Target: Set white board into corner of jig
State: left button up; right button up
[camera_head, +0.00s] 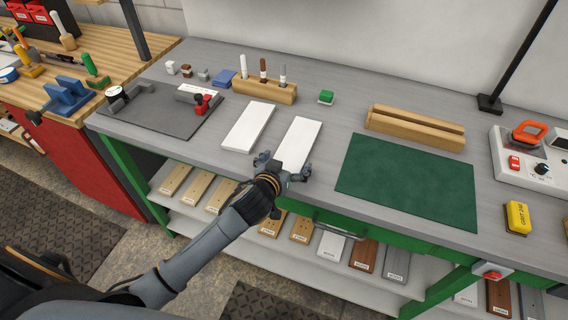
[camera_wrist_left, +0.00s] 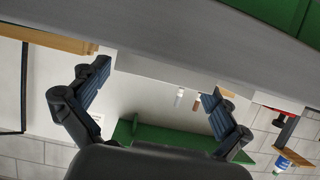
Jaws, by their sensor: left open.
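Two white boards lie flat on the grey bench: one left of centre (camera_head: 249,126) and one to its right (camera_head: 301,132). My left gripper (camera_head: 284,165) is at the near end of the right-hand board, covering part of it. Its fingers are spread with nothing between them, as the left wrist view also shows (camera_wrist_left: 155,78). I cannot tell whether they touch the board. The jig, a dark grey plate (camera_head: 160,118) with a white-labelled block and a red clamp (camera_head: 203,103), is at the bench's left end, with no board on it. My right gripper is not in view.
A green mat (camera_head: 408,181) lies to the right, a wooden grooved block (camera_head: 415,127) behind it. A wooden holder (camera_head: 264,91) with upright markers stands behind the boards. Sample boards fill the lower shelf (camera_head: 380,285).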

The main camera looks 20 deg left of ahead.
pick_arm(q)
jog(key=shift+s+r, duration=0.2)
jog(key=shift+s, duration=0.1)
jog(key=b+v, duration=0.1)
jog(key=v, duration=1)
jog(key=shift+s+r, duration=0.2)
jog(key=shift+a+f, duration=0.1)
jog(key=shift+f, duration=0.05)
notch_tip(320, 180, down, 18)
jog(key=a+m+g, duration=0.1)
jog(key=a+g, duration=0.1)
jog(key=g, duration=0.1)
jog(key=s+a+f+g, duration=0.1)
jog(key=s+f+g, duration=0.1)
jog(key=s+f, duration=0.6)
jog(key=s+a+f+g, duration=0.1)
jog(key=s+f+g, duration=0.15)
jog(key=f, duration=0.95)
jog(key=s+f+g, duration=0.1)
jog(key=s+f, duration=0.4)
jog(key=s, duration=0.4)
jog(key=s+f+g, duration=0.2)
jog(key=s+f, duration=0.3)
jog(key=s, duration=0.4)
jog(key=s+a+f+m+g, duration=0.1)
jog(key=s+f, duration=0.4)
jog(key=s, duration=0.5)
jog(key=shift+f+g, duration=0.2)
jog(key=shift+g, duration=0.35)
